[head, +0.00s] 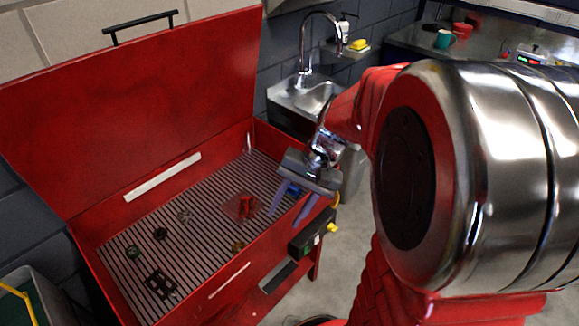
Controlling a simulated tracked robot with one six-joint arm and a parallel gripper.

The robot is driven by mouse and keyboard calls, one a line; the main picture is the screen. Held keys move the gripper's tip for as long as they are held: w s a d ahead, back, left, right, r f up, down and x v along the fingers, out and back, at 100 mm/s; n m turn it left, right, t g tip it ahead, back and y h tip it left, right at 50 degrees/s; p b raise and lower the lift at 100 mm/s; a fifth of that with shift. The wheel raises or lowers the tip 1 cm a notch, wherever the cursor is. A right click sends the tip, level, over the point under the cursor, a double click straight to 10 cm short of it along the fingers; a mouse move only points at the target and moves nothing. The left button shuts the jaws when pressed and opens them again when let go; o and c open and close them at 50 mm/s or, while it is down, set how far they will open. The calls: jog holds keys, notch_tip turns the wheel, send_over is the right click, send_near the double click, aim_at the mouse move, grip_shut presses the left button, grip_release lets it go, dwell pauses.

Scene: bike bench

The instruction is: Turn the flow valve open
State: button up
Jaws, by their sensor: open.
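A red parts washer (177,313) stands with its lid (140,85) raised. A small yellow part (333,228), which may be the flow valve's handle, shows at the washer's right front corner; its exact shape and setting are too small to tell.
Several small parts lie on the slatted grate (205,230), with a red item (246,206) near my fingers. A steel sink (300,95) with a tap stands behind. A steel counter (480,50) holds a green mug (444,39). Floor shows at right of the washer.

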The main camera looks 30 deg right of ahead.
jog(key=w+d+f+m+t+y, duration=0.2)
jog(key=w+d+f+m+y, duration=0.3)
jog(key=d+f, duration=0.4)
jog(key=m+t, duration=1)
jog(key=m, duration=0.3)
send_near(333, 228)
jog(key=s+a+r, duration=0.2)
jog(key=a+r, duration=0.3)
jog(key=r, duration=0.1)
jog(key=s+d+f+m+t+h, duration=0.4)
jog(key=s+f+m, duration=0.1)
jog(key=f, duration=0.3)
jog(key=shift+d+m, duration=0.3)
jog(key=shift+m, duration=0.1)
jog(key=x, duration=1.4)
jog(key=shift+r, duration=0.1)
